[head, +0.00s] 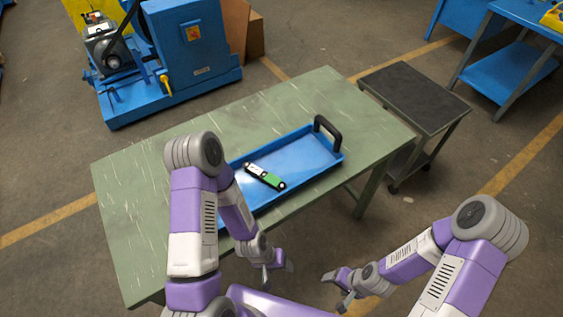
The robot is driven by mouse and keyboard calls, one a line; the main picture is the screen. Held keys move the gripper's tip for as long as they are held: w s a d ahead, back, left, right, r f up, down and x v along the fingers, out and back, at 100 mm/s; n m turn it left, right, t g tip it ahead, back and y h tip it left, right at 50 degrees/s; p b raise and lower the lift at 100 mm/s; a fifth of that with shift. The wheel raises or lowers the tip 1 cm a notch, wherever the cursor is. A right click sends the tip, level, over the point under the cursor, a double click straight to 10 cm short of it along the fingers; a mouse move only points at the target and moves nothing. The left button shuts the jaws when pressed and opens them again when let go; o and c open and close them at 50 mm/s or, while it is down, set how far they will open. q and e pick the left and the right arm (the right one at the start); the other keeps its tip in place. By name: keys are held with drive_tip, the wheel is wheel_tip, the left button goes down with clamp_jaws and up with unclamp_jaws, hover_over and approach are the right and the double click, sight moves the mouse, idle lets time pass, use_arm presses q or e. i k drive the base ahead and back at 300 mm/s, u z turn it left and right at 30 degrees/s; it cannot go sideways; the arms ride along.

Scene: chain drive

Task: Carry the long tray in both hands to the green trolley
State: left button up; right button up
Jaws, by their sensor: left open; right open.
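The long blue tray (305,160) lies on the worn green table, set at a slant. A black handle (330,131) stands up at its far right end; its near left end is hidden behind my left arm. A small white, black and green item (265,177) lies in the tray. The trolley (415,95), dark grey-green with a black top, stands just right of the table. My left gripper (277,275) is open and empty near the table's front edge, apart from the tray. My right gripper (335,291) is open and empty, in front of the table, away from the tray.
The green table (130,200) has bare top left of and behind the tray. A blue machine (185,50) stands behind it on the left. A blue workbench (500,70) stands at the far right.

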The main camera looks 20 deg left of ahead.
sight(445, 114)
drive_tip(key=z, duration=1.8)
drive_tip(key=i, duration=0.9)
drive_tip(key=u, duration=3.15)
